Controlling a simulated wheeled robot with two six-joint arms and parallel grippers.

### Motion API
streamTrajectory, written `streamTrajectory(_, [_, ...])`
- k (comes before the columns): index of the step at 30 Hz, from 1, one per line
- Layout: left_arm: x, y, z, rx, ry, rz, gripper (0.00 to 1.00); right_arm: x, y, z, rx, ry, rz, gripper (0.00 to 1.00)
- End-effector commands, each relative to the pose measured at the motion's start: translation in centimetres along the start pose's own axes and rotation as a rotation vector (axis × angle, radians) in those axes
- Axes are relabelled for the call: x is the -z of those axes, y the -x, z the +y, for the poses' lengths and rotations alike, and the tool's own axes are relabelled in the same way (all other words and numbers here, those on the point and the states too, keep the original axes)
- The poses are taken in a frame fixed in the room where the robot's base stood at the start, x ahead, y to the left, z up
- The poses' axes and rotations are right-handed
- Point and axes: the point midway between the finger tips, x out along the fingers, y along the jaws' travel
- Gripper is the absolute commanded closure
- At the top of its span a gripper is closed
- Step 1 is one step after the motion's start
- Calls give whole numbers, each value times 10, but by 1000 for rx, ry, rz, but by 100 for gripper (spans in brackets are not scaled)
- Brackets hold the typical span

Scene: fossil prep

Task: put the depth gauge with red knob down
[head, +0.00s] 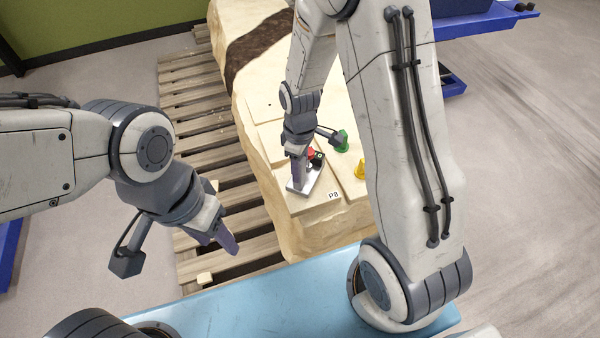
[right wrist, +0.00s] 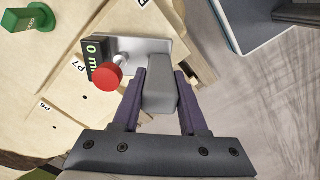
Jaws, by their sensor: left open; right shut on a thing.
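The depth gauge with red knob has a grey metal base plate (head: 306,182), a red knob (right wrist: 108,76) and a black display with green digits (right wrist: 96,50). It is at the stone block's near end in the head view. My right gripper (head: 299,178) is shut on the gauge's grey upright grip (right wrist: 160,92), one purple finger on each side in the right wrist view. The base plate lies over the pale block surface; I cannot tell whether it touches. My left gripper (head: 226,240) is open and empty, left of the block, above the pallet.
The pale stone block (head: 320,238) has stepped flat patches, one labelled P8 (head: 334,195). A green object (head: 341,141) and a yellow one (head: 360,169) stand right of the gauge. A wooden pallet (head: 200,160) lies beneath. A light blue surface (head: 270,300) is in front.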

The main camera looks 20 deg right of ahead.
Motion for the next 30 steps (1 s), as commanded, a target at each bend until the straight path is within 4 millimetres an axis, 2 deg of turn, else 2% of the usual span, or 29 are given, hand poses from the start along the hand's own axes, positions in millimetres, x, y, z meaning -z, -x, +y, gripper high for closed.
streamTrajectory(3, [0,-1,0,0,0,0,50,-1,-17,0,1,-1,-1,100])
streamTrajectory(6, [0,-1,0,0,0,0,50,-1,-24,0,0,-1,0,100])
streamTrajectory(19, [0,-4,0,0,0,0,50,0,-29,1,-2,-1,2,100])
streamTrajectory(20, [0,-3,0,0,0,0,50,-1,-29,0,1,-1,-1,46])
streamTrajectory(21, [0,-3,0,0,0,0,50,-1,-29,0,1,-1,-1,31])
streamTrajectory(22, [0,-3,0,0,0,0,50,-1,-29,0,1,-1,-1,28])
streamTrajectory(30, [0,-3,0,0,0,0,50,-1,-28,0,1,-1,-1,28])
